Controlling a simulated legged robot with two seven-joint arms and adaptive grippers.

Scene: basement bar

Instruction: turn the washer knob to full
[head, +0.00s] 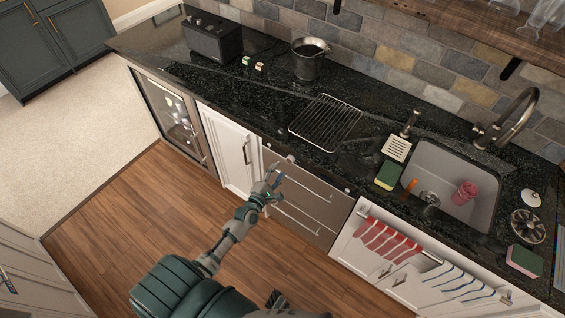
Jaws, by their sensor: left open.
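The steel-fronted unit under the counter (318,205), with several long horizontal bar handles, appears to be the washer. A small pale knob (290,158) shows at its upper left, just under the counter edge. Its pointer and setting are too small to read. My left gripper (277,177) is open and empty in front of the upper left of this unit, just below the knob in the picture. I cannot tell whether it touches the front. My right gripper is not clearly in view.
The black counter (375,105) overhangs the unit and holds a wire rack (326,122), a metal bucket (309,60) and a black speaker (212,37). A sink (452,175) is at right. Striped towels (388,243) hang below it. The wooden floor (130,220) is clear at left.

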